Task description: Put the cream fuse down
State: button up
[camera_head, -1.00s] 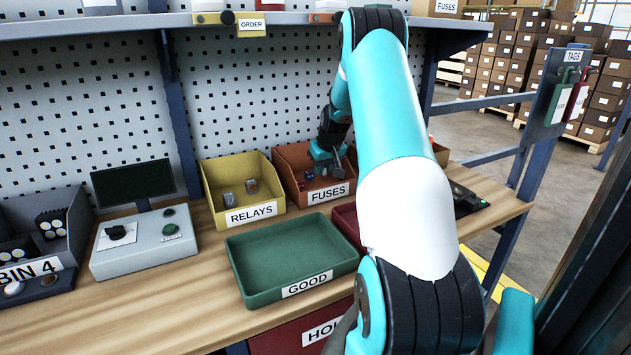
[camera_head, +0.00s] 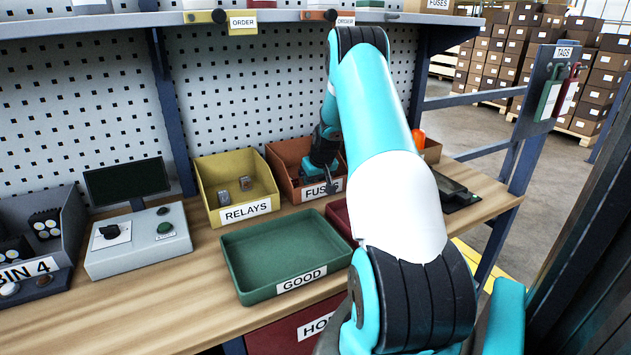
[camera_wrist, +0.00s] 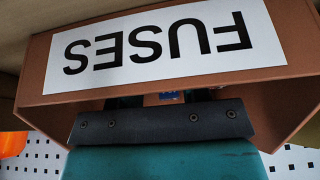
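My gripper (camera_head: 329,184) is at the front of the orange-brown FUSES bin (camera_head: 283,158) in the head view, covering part of its label. In the wrist view, the bin's label is upside down at the top, and the dark gripper body (camera_wrist: 163,122) lies across the lower middle. The two fingers run up behind the bin wall, so their tips are hidden. A small blue thing (camera_wrist: 168,95) shows between them. I cannot make out the cream fuse in either view, nor whether the gripper holds anything.
The yellow RELAYS bin (camera_head: 206,194) with small relays stands left of the FUSES bin. The green GOOD tray (camera_head: 238,262) is in front, empty. A dark red tray (camera_head: 340,219) is partly behind my arm. A control box (camera_head: 140,246) stands left. Bare worktop (camera_head: 130,315) lies in front.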

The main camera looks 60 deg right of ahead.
jog(key=shift+r, duration=0.2)
jog(key=b+v, duration=0.1)
jog(key=v, duration=1.1)
jog(key=shift+s+a+f+b, duration=0.1)
jog(key=shift+b, duration=0.2)
jog(key=w+a+r+n+y, duration=0.1)
jog(key=w+a+r+n, duration=0.15)
jog(key=a, duration=0.95)
jog(key=w+a+r+n+y, duration=0.2)
jog(key=w+a+r, duration=0.1)
jog(key=a, duration=0.9)
jog(key=s+a+r+n+y, duration=0.1)
jog(key=s+a+n, duration=0.15)
jog(key=a, duration=0.55)
jog(key=s+a+r+n+y, duration=0.1)
jog(key=s+a, duration=0.2)
jog(key=a, duration=0.5)
jog(key=s+a+n+g+y, duration=0.1)
jog(key=s+a+n+g, duration=0.2)
jog(key=s+a, duration=1.1)
jog(key=s+n, duration=0.1)
jog(key=s, duration=0.3)
jog(key=shift+s+a+r+n+g, duration=0.2)
jog(key=shift+a+r+n+g, duration=0.1)
jog(key=shift+n+g, duration=0.1)
